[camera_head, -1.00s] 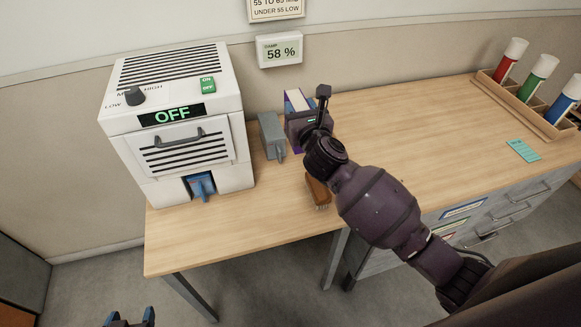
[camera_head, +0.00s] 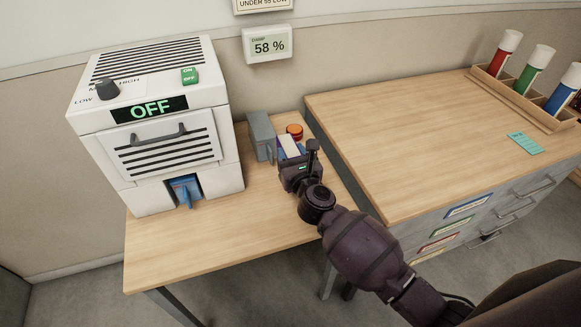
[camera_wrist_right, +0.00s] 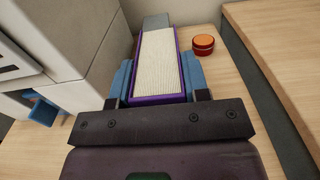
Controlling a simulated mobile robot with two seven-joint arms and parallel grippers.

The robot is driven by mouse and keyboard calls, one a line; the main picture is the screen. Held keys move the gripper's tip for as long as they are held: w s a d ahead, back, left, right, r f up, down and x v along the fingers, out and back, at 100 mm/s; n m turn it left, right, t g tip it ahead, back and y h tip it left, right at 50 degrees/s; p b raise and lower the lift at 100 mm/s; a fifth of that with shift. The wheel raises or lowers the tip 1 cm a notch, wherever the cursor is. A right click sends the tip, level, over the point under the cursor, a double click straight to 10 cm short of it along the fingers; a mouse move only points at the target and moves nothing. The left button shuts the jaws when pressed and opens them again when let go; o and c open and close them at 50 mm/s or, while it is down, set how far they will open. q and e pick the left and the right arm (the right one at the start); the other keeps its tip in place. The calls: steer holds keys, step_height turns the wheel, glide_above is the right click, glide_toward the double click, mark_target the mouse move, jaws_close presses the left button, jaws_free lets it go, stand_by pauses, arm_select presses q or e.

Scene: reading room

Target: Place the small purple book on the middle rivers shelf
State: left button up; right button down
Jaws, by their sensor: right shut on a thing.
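The small purple book (camera_head: 289,147) is in my right gripper (camera_head: 292,160), its cream page edges facing up. In the right wrist view the purple book (camera_wrist_right: 159,65) lies between the two blue fingers of my right gripper (camera_wrist_right: 157,82), which are shut on its covers. The gripper holds it over the lower table by the grey metal block. Whether the book touches the tabletop I cannot tell. My left gripper is out of view. No shelf marked rivers shows in either view.
A white machine reading OFF (camera_head: 155,140) stands left on the low table (camera_head: 215,225). A grey metal block (camera_head: 259,136) and a round orange tin (camera_head: 294,131) are close to the book. The higher wooden-topped drawer cabinet (camera_head: 420,130) borders on the right, its top mostly clear.

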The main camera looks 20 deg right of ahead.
step_height(320, 180, down, 4)
steer(key=shift+r+b, duration=0.1)
steer(key=shift+b, duration=0.85)
steer(key=shift+f, duration=0.25)
steer(key=shift+r, duration=0.15)
steer(key=shift+f+b, duration=0.25)
steer(key=shift+b, duration=0.05)
steer(key=c, duration=0.6)
jaws_free()
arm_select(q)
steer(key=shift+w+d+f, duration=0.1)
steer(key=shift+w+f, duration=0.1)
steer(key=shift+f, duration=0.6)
